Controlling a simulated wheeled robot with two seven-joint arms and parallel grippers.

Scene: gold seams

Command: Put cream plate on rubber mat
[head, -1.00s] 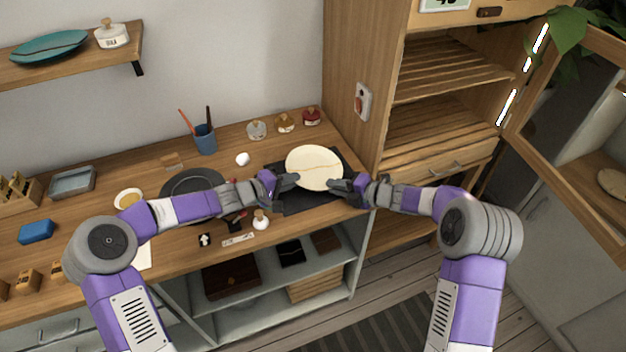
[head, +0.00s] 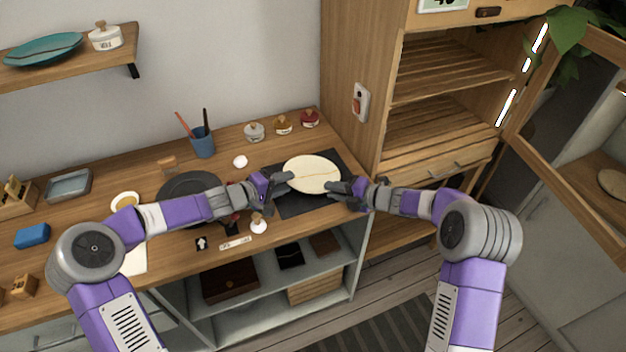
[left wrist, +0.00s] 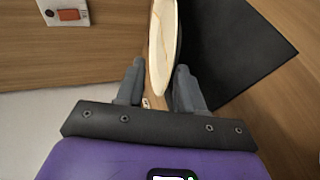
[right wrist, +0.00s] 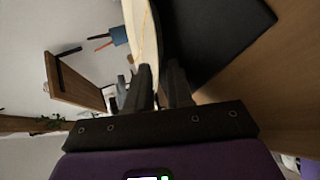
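The cream plate (head: 312,174), round with a thin gold seam, lies nearly level over the black rubber mat (head: 288,206); whether it touches the mat cannot be told. My left gripper (head: 286,180) is at the plate's left rim; in the left wrist view its fingers (left wrist: 160,72) stand apart on either side of the plate (left wrist: 164,40), with a gap showing. My right gripper (head: 338,187) is at the right rim; in the right wrist view its fingers (right wrist: 159,70) are close together at the rim, and appear shut on it. The contact is partly hidden.
A dark plate (head: 186,185) lies left of the mat, partly behind my left arm. A blue cup (head: 203,142) with utensils and several lidded jars (head: 283,125) stand behind. A small white vase (head: 258,225) stands near the front edge. The tall cabinet (head: 352,80) rises close on the right.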

